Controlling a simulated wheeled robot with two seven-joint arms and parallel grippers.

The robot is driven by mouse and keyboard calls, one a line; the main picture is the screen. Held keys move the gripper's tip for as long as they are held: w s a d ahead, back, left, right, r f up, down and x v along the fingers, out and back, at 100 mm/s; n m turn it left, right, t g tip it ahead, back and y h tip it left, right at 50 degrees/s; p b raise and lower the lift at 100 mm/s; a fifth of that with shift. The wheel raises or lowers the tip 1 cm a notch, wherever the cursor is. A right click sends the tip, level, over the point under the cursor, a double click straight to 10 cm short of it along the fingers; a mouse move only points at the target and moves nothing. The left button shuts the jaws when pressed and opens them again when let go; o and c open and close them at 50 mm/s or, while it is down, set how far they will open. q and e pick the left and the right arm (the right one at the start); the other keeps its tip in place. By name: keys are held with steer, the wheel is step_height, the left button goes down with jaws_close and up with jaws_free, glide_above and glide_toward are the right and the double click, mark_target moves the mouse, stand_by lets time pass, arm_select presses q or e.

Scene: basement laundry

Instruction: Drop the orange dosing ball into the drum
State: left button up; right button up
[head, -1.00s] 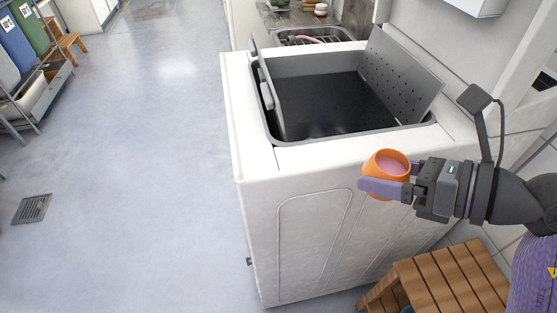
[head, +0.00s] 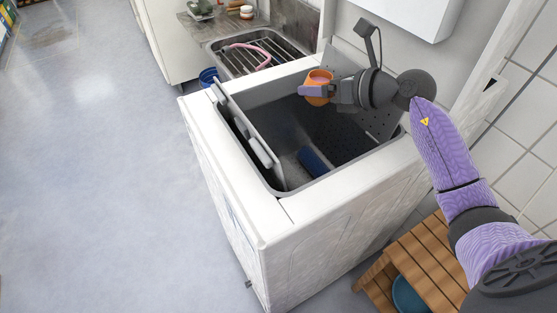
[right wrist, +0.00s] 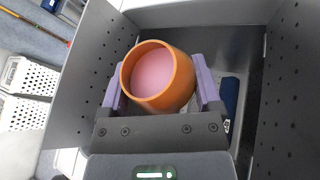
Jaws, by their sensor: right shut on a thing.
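The orange dosing ball (head: 319,77) is an open cup with pink inside. My right gripper (head: 318,90) is shut on it and holds it above the open top of the white washer (head: 285,208). In the right wrist view the ball (right wrist: 158,78) sits between the two purple fingers, its open mouth facing the camera. The dark drum (head: 290,140) lies below, between two raised perforated flaps. A dark blue object (head: 315,160) lies inside the drum; it also shows in the right wrist view (right wrist: 230,92). My left gripper is not in view.
A sink with a rack (head: 258,50) and a pink hose stands behind the washer. A wooden slatted stool (head: 425,262) is at the front right, with a teal bowl (head: 408,295) beneath its top. The floor at left is clear.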

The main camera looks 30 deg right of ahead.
steer(key=shift+w+a+f, duration=0.1)
steer(key=shift+w, duration=0.2)
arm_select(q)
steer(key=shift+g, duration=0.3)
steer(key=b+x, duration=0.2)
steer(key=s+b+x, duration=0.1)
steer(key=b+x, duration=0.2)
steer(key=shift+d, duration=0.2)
arm_select(e)
steer(key=f, duration=0.5)
steer(key=shift+s+f, duration=0.2)
steer(key=shift+f, duration=0.2)
steer(key=o, duration=1)
steer(key=shift+r, duration=0.1)
steer(key=shift+o, duration=0.6)
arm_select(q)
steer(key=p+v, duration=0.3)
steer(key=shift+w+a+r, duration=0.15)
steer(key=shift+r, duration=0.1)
arm_select(e)
steer(key=v, duration=1)
